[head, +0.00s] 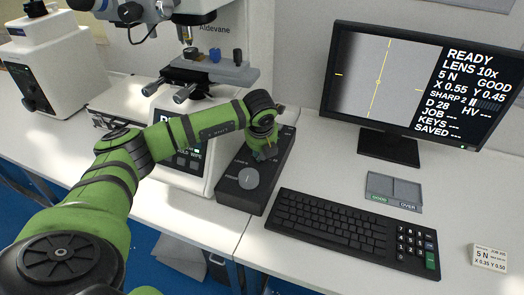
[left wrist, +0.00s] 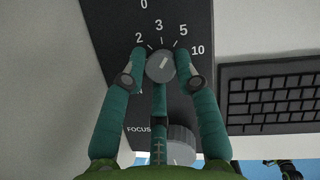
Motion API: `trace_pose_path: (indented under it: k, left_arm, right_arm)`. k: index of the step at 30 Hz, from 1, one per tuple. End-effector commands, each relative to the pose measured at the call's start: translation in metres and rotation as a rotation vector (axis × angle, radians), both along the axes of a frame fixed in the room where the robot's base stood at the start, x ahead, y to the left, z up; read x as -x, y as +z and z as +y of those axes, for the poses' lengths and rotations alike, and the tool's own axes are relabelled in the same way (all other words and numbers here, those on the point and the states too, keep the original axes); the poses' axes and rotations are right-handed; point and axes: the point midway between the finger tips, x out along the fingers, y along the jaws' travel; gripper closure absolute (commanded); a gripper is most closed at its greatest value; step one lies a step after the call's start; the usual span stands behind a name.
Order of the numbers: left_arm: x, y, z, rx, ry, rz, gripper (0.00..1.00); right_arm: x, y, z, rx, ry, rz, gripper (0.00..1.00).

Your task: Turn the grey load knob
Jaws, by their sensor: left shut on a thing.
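The grey load knob (left wrist: 160,66) sits on a dark control box (head: 278,172) with the numbers 2, 3, 5 and 10 around it. Its pale pointer mark leans up and to the right, roughly towards the 5. My left gripper (left wrist: 161,62) is shut on the knob, with one green finger on each side of it. In the head view, my left gripper (head: 263,150) is over the far part of the box and hides the load knob.
A larger grey focus knob (head: 248,178) is on the near part of the box. A keyboard (head: 325,225) lies close to its right. The hardness tester (head: 215,70) stands behind my left arm. The monitor (head: 420,85) reads READY and 5 N.

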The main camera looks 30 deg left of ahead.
Motion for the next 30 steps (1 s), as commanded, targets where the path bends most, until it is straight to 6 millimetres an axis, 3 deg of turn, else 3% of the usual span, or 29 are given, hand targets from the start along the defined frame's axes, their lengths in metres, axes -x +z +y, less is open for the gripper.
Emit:
trace_pose_path:
  k: [2, 3, 4, 13, 17, 30]
  left_arm:
    - [-0.006, 0.008, 0.002, 0.0, 0.004, -0.025, 1.0]
    - [-0.006, 0.008, 0.002, -0.001, 0.004, -0.026, 0.53]
    - [-0.006, 0.008, 0.002, -0.001, 0.004, -0.026, 0.49]
    - [-0.003, 0.004, 0.0, 0.0, 0.001, -0.014, 0.49]
    - [-0.001, 0.012, -0.002, 0.001, 0.0, -0.015, 0.49]
    - [0.027, 0.092, -0.018, 0.0, 0.001, -0.018, 0.49]
  right_arm:
    - [0.0, 0.0, 0.0, 0.0, 0.0, 0.0, 0.6]
    - [0.0, 0.0, 0.0, 0.0, 0.0, 0.0, 0.6]
    - [0.0, 0.0, 0.0, 0.0, 0.0, 0.0, 0.6]
    - [0.0, 0.0, -0.003, 0.003, 0.001, 0.0, 0.6]
    - [0.0, 0.0, -0.002, 0.003, 0.001, 0.0, 0.6]
    - [0.0, 0.0, -0.001, 0.001, 0.0, 0.0, 0.6]
